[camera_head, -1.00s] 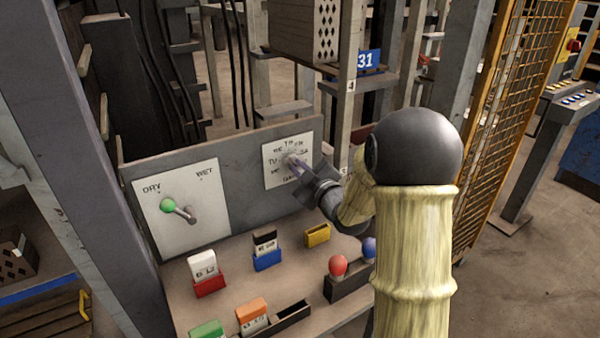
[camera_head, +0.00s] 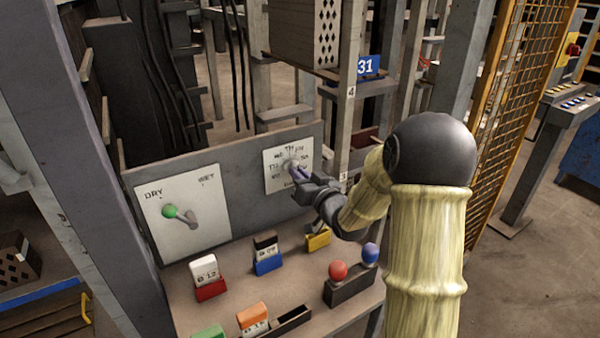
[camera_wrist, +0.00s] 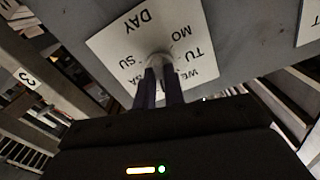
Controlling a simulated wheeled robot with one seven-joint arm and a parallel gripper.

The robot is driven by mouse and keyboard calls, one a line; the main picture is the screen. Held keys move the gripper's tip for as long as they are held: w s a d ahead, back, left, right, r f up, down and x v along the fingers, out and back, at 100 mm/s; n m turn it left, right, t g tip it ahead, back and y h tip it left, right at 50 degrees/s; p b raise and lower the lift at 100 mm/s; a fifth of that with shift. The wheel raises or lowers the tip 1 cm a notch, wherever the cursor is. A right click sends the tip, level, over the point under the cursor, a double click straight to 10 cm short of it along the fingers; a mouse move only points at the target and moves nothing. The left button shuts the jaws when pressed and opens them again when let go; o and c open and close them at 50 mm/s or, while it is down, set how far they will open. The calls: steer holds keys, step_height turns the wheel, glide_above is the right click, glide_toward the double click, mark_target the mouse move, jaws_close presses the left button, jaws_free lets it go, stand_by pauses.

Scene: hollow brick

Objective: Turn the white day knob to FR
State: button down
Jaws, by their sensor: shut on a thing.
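The white day knob (camera_head: 291,166) sits in the middle of a white dial plate (camera_head: 270,183) on the grey panel. Day letters ring it; the plate and knob also show in the wrist view, the knob being (camera_wrist: 158,59). There the plate appears turned, with DAY, MO, TU, WE and SU readable. My gripper (camera_head: 301,174) reaches the knob from the right and front. Its two fingers (camera_wrist: 160,72) are shut on the knob. The fingers cover part of the dial, FR is not readable in the wrist view, and I cannot tell which day the knob points at.
A DRY/WET plate with a green-tipped lever (camera_head: 181,216) is on the panel's left. The desk below holds a red holder (camera_head: 210,290), a blue holder (camera_head: 268,263), a yellow holder (camera_head: 318,239) and red and blue ball levers (camera_head: 338,270). A grey post (camera_head: 345,110) stands right of the dial.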

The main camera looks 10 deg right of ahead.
steer(key=m+p, duration=0.2)
steer(key=m, duration=0.3)
steer(key=shift+f, duration=0.15)
stand_by(0.4)
steer(key=c, duration=1.5)
jaws_free()
steer(key=shift+s, duration=0.1)
steer(key=shift+b+v, duration=5.2)
steer(key=shift+v, duration=3.45)
